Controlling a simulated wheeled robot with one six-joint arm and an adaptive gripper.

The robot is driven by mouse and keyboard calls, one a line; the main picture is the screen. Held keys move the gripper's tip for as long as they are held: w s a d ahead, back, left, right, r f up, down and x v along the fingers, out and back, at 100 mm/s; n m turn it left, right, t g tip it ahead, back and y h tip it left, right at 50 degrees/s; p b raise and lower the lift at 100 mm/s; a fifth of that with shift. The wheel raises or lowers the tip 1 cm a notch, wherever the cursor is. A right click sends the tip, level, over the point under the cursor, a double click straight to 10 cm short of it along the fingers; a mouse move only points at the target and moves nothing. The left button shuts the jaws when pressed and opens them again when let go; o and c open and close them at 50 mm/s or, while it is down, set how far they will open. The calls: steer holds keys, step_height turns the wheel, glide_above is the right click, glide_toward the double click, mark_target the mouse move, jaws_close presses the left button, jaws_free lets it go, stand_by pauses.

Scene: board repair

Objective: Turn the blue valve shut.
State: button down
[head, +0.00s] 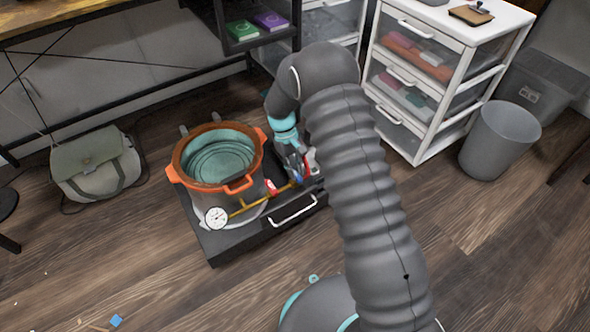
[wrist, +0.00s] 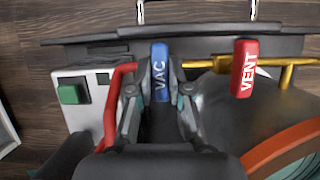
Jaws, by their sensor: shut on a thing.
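The blue valve handle (wrist: 159,72), marked VAC, points straight up the wrist view, across the line of the brass pipe. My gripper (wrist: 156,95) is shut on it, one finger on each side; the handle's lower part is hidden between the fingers. In the head view my gripper (head: 296,165) is at the right side of the pot, and the blue handle is hard to make out there.
A red valve handle (wrist: 243,70), marked VENT, is to the right on the brass pipe (wrist: 208,64). An orange-rimmed pot (head: 184,158) and a gauge (head: 216,217) stand close by.

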steer(key=c, duration=1.1)
jaws_free()
steer(key=v, duration=1.2)
steer(key=shift+d, duration=0.1)
